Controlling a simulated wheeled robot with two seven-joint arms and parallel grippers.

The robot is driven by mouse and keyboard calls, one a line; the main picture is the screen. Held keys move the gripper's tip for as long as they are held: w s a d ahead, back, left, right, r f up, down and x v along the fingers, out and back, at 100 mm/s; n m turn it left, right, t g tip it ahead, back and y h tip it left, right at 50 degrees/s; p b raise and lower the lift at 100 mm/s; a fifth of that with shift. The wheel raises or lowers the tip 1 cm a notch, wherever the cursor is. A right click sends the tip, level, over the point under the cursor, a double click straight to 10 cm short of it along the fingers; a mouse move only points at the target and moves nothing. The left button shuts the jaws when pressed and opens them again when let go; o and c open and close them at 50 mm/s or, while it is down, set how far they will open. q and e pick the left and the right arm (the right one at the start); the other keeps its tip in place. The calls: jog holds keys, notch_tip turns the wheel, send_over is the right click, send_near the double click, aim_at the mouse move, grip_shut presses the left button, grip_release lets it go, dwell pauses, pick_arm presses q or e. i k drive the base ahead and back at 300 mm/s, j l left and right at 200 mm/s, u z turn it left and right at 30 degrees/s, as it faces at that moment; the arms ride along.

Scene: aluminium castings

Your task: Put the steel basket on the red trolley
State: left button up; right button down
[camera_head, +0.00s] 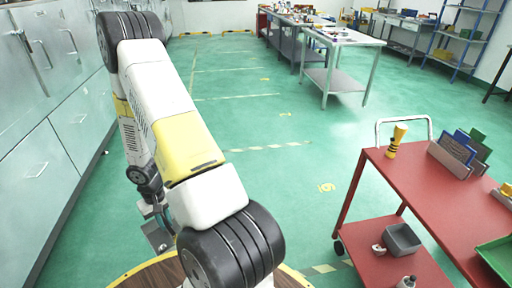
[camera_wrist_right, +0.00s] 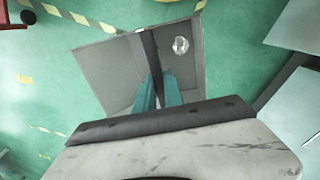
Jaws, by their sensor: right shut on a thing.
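My right gripper (camera_wrist_right: 155,90) is shut on the steel basket (camera_wrist_right: 103,72), a grey open box seen from above in the right wrist view. The fingers close on a dark upright strip of it. A small shiny piece (camera_wrist_right: 181,45) shows inside. The red trolley (camera_head: 425,195) stands at the right of the head view, apart from the gripper. My left gripper is not in view.
The trolley top carries a yellow-and-black tool (camera_head: 397,141), upright plates (camera_head: 457,148) and a green tray (camera_head: 497,256). A grey bin (camera_head: 403,240) sits on its lower shelf. Grey cabinets (camera_head: 40,130) line the left. The green floor between is clear.

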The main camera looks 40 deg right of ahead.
aim_at(434, 181)
jog(key=k+z, duration=0.15)
jog(key=z, duration=1.4)
